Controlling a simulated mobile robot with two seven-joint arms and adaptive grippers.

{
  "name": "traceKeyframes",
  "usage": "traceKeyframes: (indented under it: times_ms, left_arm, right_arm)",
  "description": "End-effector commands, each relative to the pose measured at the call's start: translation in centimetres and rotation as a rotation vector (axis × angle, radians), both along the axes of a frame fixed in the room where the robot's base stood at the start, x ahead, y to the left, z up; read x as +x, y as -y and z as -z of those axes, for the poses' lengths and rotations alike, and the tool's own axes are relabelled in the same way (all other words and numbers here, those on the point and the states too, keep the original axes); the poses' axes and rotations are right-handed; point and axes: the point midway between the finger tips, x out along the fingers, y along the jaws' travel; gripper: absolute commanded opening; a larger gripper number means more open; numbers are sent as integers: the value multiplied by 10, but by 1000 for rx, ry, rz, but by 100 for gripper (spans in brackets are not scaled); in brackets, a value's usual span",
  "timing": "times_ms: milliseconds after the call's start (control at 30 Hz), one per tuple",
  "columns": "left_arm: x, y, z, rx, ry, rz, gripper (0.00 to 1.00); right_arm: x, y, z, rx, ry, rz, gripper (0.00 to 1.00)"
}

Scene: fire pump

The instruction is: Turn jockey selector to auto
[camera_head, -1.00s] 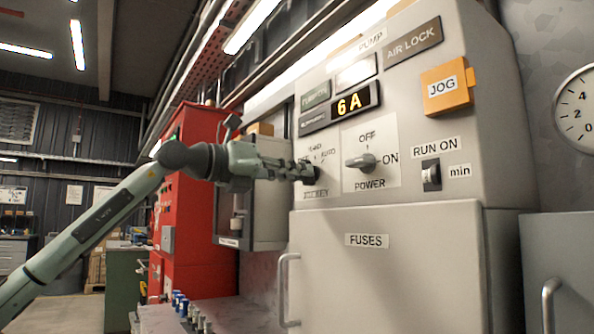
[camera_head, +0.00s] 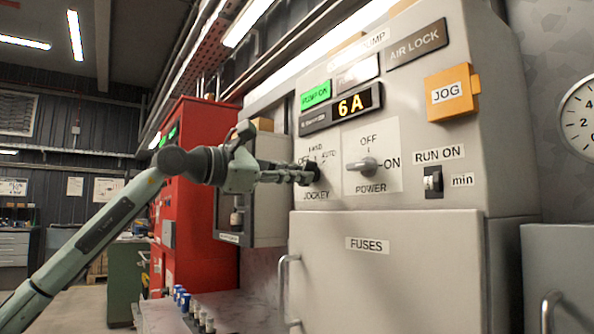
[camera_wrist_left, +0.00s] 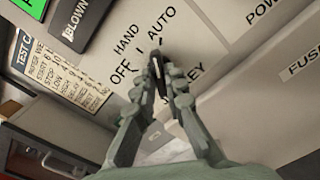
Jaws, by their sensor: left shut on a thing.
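The jockey selector is a small black knob (camera_head: 315,171) on the grey pump panel, above the JOCKEY label (camera_head: 316,195). In the left wrist view, the dark knob (camera_wrist_left: 157,62) sits between the fingers, and its upper end points roughly toward the word AUTO (camera_wrist_left: 162,24). HAND and OFF lie to its left. My left gripper (camera_head: 306,175) reaches in from the left and is shut on the knob; its fingers (camera_wrist_left: 165,84) stand on both sides of it. The fingers partly hide the knob and the JOCKEY label in the wrist view. My right gripper is not in view.
The POWER knob (camera_head: 366,164) sits just right of the selector, pointing to ON. A green PUMP ON lamp (camera_head: 316,95) and a 6A display (camera_head: 354,105) are above. A FUSES door (camera_head: 380,275) is below. A red cabinet (camera_head: 200,240) stands left.

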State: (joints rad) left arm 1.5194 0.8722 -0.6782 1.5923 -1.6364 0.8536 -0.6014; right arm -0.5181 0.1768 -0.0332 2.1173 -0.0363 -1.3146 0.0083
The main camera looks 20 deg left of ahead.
Motion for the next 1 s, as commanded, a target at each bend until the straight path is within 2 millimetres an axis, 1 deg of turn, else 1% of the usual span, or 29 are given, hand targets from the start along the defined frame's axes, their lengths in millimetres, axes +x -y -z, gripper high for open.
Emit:
traceKeyframes:
  times_ms: [233,500,1000]
  left_arm:
    - [0,0,0,119,90,1,0]
    - [0,0,0,182,140,0,0]
    - [0,0,1,195,150,0,0]
  right_arm:
    - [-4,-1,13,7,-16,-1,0]
    - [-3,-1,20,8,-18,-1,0]
    - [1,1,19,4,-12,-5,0]
